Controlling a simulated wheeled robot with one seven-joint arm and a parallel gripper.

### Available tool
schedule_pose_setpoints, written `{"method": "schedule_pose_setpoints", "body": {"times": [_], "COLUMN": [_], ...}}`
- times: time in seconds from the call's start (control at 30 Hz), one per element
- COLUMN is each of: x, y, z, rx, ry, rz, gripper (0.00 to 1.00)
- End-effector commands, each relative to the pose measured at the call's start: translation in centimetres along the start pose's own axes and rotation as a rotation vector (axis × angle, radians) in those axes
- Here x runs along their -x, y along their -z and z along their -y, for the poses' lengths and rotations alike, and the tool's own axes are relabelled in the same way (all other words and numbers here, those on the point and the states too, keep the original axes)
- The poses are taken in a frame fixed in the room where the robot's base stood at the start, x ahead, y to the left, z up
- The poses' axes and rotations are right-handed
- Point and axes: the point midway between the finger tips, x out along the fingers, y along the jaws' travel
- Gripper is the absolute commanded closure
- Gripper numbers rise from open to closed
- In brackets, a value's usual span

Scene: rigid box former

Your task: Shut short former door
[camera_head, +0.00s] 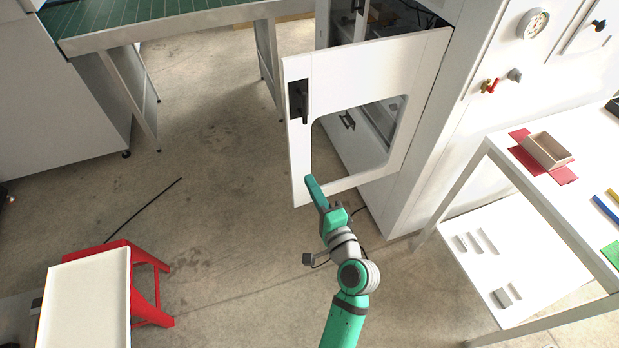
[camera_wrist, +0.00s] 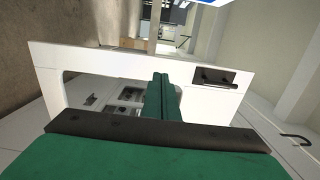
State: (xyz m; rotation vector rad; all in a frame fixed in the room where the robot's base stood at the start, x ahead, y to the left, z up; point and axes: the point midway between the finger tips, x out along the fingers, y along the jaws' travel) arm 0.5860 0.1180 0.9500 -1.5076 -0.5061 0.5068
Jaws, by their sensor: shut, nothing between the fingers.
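The short former door (camera_head: 369,72) is a white panel with a large window cut-out and a black handle (camera_head: 299,101) near its free edge. It stands open, swung out from the white machine (camera_head: 446,131). My gripper (camera_head: 315,188) is shut and empty, with its fingers at the lower free corner of the door; I cannot tell whether they touch it. In the wrist view the door (camera_wrist: 110,64) spans the picture, with its handle (camera_wrist: 215,77) at the right. The green fingers (camera_wrist: 160,92) show in front of the panel, beside the window opening.
A green-topped conveyor table (camera_head: 150,20) stands at the back left. A red step stool with a white top (camera_head: 88,297) is at the lower left. A white table (camera_head: 560,205) with a small box (camera_head: 548,150) is at the right. The floor left of the door is mostly clear.

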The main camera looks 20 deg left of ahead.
Motion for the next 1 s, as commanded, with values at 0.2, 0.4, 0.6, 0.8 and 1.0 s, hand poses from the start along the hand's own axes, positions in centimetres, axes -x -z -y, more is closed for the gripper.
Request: {"method": "schedule_pose_setpoints", "body": {"times": [0.2,0.4,0.6,0.8,1.0], "x": [-4.1,-7.8,-10.6,-12.0,-12.2], "y": [0.0,0.0,0.0,0.1,0.1], "z": [0.1,0.1,0.0,0.0,0.0], "rx": [0.004,0.004,0.004,0.003,0.003], "ry": [0.001,0.001,0.0,0.0,0.0], "rz": [0.001,0.0,0.0,-0.002,-0.003], "gripper": [1.0,1.0,1.0,1.0,1.0]}}
